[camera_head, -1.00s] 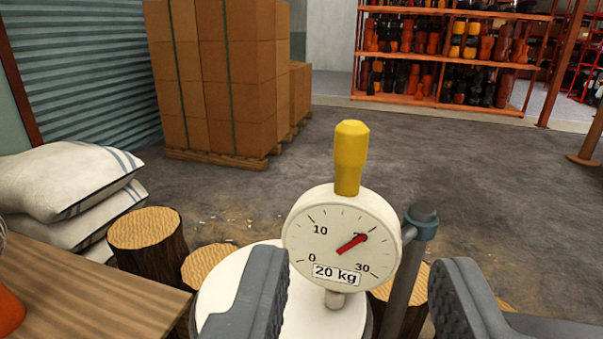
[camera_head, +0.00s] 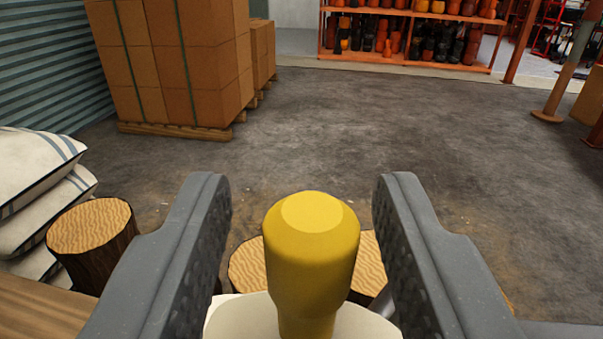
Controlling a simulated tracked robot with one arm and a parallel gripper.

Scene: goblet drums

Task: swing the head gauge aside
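The head gauge's yellow handle (camera_head: 311,255) stands upright at the bottom middle of the view. The pale top of the gauge (camera_head: 240,318) shows at its foot; the dial face is out of sight. My gripper (camera_head: 302,200) is open, with one dark grey finger on each side of the handle. Clear gaps show between the handle and both fingers, so neither touches it. The gauge's side post is mostly hidden behind the right finger.
Log stumps stand behind the handle (camera_head: 247,268) and at left (camera_head: 90,228). White sacks (camera_head: 38,185) are stacked at far left above a wooden table (camera_head: 40,315). Boxes on a pallet (camera_head: 175,70) and an orange drum rack (camera_head: 410,40) stand farther back. The middle floor is clear.

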